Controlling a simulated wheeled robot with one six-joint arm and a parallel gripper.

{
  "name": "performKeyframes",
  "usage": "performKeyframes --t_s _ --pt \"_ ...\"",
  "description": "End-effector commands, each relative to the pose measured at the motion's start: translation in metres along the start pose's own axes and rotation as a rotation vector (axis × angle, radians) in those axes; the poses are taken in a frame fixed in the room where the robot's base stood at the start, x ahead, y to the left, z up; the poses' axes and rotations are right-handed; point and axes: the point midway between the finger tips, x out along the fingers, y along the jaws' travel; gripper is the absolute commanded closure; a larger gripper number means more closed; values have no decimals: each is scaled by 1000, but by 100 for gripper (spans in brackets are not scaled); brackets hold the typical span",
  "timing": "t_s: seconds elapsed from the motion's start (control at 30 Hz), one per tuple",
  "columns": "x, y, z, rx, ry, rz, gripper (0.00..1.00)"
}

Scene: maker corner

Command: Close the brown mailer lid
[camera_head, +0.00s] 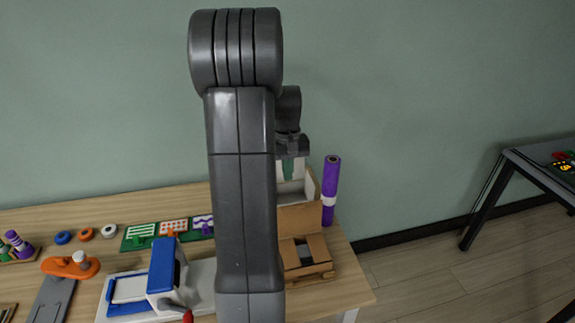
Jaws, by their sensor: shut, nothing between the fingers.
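The brown mailer (319,268) is a cardboard box at the right end of the wooden table, partly hidden by my arm. Its inside shows between brown flaps, so it stands open. A brown panel that looks like its lid (301,218) stands raised at the box's back edge. My gripper (289,172) is above and behind the raised panel, in front of a pale box. It is small and partly covered by my arm; it is shut and empty. Whether it touches anything cannot be told.
A purple roll (330,190) with a white band stands right of the pale box (292,188). A blue and white device (162,266) and coloured boards (173,229) lie left of my arm. The table (345,285) ends just right of the mailer. Another table (535,160) is far right.

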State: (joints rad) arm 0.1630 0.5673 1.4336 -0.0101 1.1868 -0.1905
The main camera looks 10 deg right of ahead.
Motion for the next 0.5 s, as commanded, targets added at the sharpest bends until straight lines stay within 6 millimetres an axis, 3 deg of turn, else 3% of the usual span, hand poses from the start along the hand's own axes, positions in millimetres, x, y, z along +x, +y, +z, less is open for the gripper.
performKeyframes --t_s 0.27,0.5 --pt "-26 0 0 -1 -7 0 100" --pt "-55 5 -1 -4 -193 -1 100"
